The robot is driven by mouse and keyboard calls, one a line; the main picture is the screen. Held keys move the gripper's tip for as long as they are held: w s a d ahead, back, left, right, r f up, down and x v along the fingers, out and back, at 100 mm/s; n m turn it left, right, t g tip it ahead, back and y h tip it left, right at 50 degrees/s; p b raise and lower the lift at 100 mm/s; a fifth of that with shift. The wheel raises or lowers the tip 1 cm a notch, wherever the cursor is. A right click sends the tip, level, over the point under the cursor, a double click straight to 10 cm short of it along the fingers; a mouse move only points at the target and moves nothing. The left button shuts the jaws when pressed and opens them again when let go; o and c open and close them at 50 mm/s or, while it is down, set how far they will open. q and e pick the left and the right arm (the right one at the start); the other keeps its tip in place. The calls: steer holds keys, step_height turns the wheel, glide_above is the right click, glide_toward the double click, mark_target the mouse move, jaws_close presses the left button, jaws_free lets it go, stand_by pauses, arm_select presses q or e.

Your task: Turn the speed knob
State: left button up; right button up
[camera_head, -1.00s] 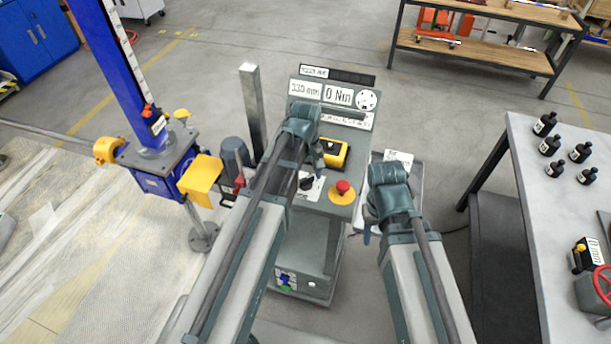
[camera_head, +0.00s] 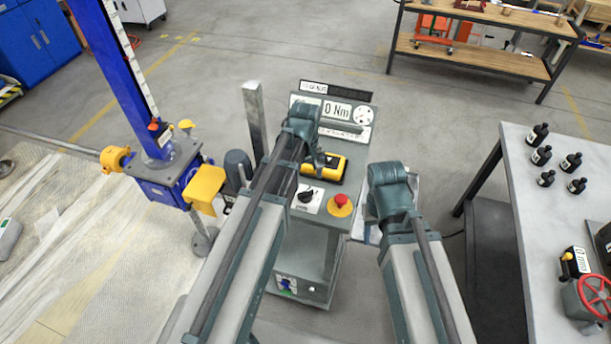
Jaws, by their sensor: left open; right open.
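The speed knob, a black knob (camera_head: 306,195) on a white plate, is on the sloping top of a grey control console (camera_head: 318,216). A red emergency button on a yellow base (camera_head: 340,204) sits just right of it. My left gripper (camera_head: 319,160) is beyond the knob, over a yellow and black box (camera_head: 333,168), apart from the knob. Its fingers are small and partly hidden by my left wrist; it is open. My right gripper (camera_head: 369,211) is right of the console, mostly hidden under my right wrist; it is open and empty.
The console's display panel (camera_head: 337,112) reads 0 Nm, partly covered by my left wrist. A blue screw jack (camera_head: 165,185) stands on the left. A grey table (camera_head: 535,215) with several black bottles and a red handwheel (camera_head: 594,292) is on the right.

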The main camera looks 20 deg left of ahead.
mark_target(306, 192)
arm_select(q)
step_height(306, 192, up, 7)
steer(key=p, duration=0.6)
arm_select(e)
step_height(306, 192, up, 7)
arm_select(q)
steer(key=s+d+f+m+b, duration=0.1)
steer(key=s+f+b, duration=0.1)
steer(key=s+d+f+m+b, duration=0.2)
steer(key=f+b, duration=0.1)
steer(key=s+d+f+m+b, duration=0.2)
steer(key=f+b, duration=0.1)
steer(key=shift+d+y, duration=0.2)
steer(key=shift+y, duration=0.1)
steer(key=s+d+f+m+b, duration=0.5)
steer(key=s+f+m+b, duration=0.2)
steer(key=s+b, duration=0.1)
steer(key=shift+f+y, duration=0.3)
steer(key=shift+f, duration=0.1)
arm_select(e)
step_height(306, 192, down, 16)
arm_select(q)
steer(key=shift+s, duration=0.1)
steer(key=shift+c, duration=0.2)
